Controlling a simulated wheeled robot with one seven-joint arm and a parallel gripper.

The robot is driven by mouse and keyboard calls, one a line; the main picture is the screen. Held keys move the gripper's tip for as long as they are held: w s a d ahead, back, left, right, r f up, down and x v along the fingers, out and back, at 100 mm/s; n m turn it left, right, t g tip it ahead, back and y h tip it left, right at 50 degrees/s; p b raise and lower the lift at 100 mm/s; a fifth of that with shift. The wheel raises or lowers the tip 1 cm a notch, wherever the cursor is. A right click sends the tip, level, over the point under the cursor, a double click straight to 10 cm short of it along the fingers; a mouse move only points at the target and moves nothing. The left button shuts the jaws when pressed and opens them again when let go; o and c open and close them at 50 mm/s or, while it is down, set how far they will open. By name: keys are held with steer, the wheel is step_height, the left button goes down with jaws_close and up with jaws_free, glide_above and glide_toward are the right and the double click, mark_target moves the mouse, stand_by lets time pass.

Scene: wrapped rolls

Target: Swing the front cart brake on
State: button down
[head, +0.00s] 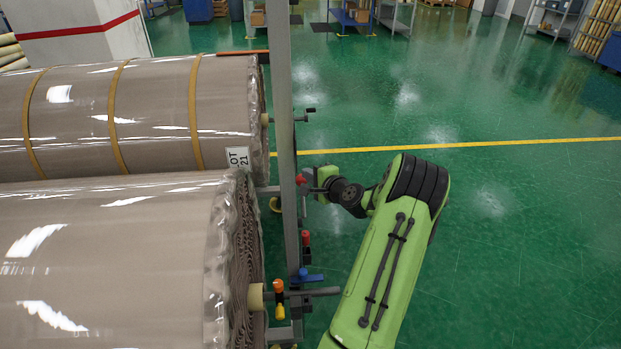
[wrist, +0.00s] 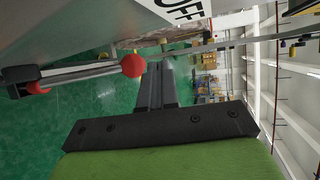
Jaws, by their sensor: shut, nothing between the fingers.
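A red ball knob (head: 301,179) on a lever shows at the upright post of the cart, just left of my gripper (head: 316,181) in the head view. In the wrist view the red ball (wrist: 133,64) ends a grey rod, and a white label reading OFF (wrist: 182,9) is above it. My gripper (wrist: 156,68) is shut and empty, its dark fingertips just right of the ball; whether they touch it I cannot tell. A second red-topped handle (head: 305,238) stands lower on the post. Which lever is the front brake is not readable.
Two wrapped rolls (head: 110,260) lie on the cart at left. A grey post (head: 281,100) rises beside them. A blue lever (head: 309,277) and an orange-yellow handle (head: 279,288) are near the lower bar. The green floor (head: 500,220) at right is clear; shelves stand far back.

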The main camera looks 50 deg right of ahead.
steer(key=shift+m+g+y, duration=0.3)
steer(key=shift+g+y, duration=0.1)
steer(key=shift+g, duration=0.2)
steer(key=shift+w+d+f+p, duration=0.5)
steer(key=shift+w+d, duration=0.1)
steer(key=shift+d, duration=0.1)
steer(key=shift+w+d+f+p, duration=0.45)
steer(key=shift+w+d+p, duration=0.1)
steer(key=shift+d, duration=0.1)
